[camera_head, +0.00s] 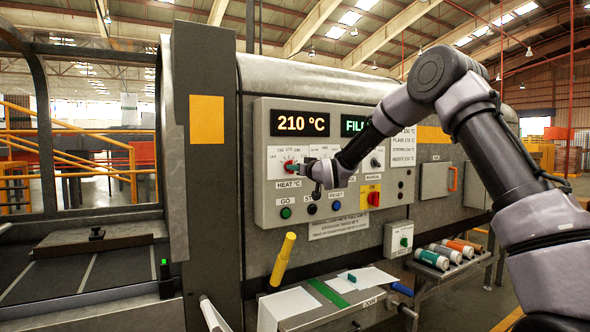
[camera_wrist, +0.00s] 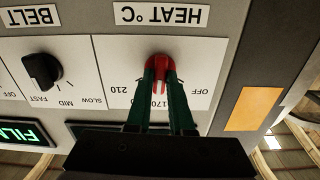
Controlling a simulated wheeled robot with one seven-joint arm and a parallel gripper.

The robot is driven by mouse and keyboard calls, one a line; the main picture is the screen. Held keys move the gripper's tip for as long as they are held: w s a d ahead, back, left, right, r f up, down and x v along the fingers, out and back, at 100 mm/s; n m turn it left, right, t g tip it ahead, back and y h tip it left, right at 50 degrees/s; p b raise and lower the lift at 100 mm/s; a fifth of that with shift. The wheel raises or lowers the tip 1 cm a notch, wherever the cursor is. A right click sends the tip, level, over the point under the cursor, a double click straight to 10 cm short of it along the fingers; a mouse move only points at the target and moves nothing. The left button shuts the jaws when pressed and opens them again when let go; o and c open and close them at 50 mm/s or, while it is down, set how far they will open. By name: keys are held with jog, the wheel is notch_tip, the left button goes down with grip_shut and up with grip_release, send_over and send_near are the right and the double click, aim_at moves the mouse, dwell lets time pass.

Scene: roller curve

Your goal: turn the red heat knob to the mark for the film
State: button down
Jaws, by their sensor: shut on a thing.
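OFF, 170 and 210 show around the dial; the fingers hide part of the scale and the knob's pointer. In the head view the knob (camera_head: 288,166) is at the panel's left, and the heat display (camera_head: 301,121) reads 210 °C. The film display (camera_head: 354,126) starts with FIL; my arm hides the rest.
A black belt knob (camera_wrist: 43,69) is beside the heat dial. GO and other buttons (camera_head: 311,209) and a red switch on yellow (camera_head: 373,198) lie below. A temperature list (camera_head: 403,147) hangs right of the displays, too small to read surely. A yellow handle (camera_head: 283,258) sticks out below.

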jog(key=shift+f+n, duration=0.15)
jog(key=shift+n, duration=0.25)
jog(key=c, duration=0.8)
grip_release()
jog(key=v, duration=1.1)
jog(key=shift+w, duration=0.1)
